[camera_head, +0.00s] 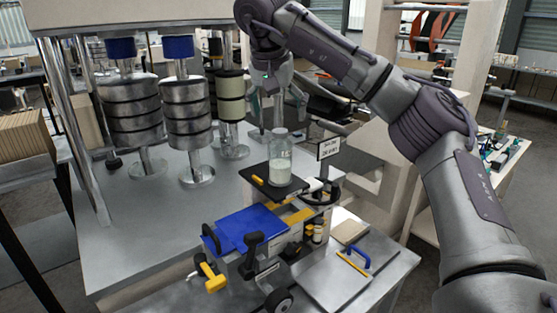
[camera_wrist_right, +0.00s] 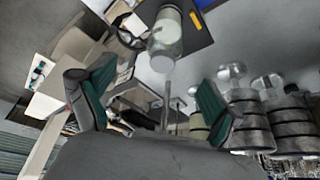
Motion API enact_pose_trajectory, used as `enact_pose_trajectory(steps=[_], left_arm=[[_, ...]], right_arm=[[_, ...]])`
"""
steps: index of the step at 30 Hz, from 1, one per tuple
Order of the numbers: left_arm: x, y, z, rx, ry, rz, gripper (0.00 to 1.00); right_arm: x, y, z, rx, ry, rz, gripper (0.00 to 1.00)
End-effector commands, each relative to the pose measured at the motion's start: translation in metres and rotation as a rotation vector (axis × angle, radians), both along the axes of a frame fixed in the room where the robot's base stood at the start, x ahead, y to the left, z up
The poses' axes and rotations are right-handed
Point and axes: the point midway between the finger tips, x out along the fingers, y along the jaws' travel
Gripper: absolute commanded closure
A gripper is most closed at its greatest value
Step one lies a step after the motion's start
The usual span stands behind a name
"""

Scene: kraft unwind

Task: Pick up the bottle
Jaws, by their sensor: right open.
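The bottle (camera_head: 280,163) is clear with a white lower part and stands upright on a small black platform (camera_head: 263,190) in the head view. My right gripper (camera_head: 277,108) is above the bottle and pointed down, open and empty, its teal-padded fingers apart. In the right wrist view the bottle (camera_wrist_right: 166,42) shows at the top centre, beyond the open fingers of my right gripper (camera_wrist_right: 150,90). The fingers look clear of the bottle. My left gripper is not in view.
Stacked metal cylinders (camera_head: 186,110) stand on the grey table (camera_head: 135,225) to the left. A small sign (camera_head: 328,147) stands just right of the bottle. A blue plate (camera_head: 245,228) with clamps is in front. A grey board with a blue handle (camera_head: 358,257) lies at front right.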

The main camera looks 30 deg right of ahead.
Motion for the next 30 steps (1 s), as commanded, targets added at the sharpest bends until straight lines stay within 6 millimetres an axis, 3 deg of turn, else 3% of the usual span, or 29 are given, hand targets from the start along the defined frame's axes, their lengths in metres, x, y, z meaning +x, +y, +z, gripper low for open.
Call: enact_pose_trajectory(steps=[1,9,17,24,30], left_arm=[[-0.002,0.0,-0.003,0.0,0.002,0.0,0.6],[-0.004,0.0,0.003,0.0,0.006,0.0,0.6],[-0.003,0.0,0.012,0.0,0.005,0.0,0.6],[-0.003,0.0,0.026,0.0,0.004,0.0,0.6],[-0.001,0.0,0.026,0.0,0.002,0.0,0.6]], right_arm=[[0.002,-0.003,-0.015,0.004,0.007,-0.001,0.09],[0.015,-0.016,-0.054,0.004,0.002,-0.001,0.09],[0.021,-0.021,-0.071,0.003,0.003,0.0,0.09],[0.031,-0.03,-0.104,0.004,0.002,0.0,0.09],[0.033,-0.032,-0.111,0.004,-0.002,0.001,0.09]])
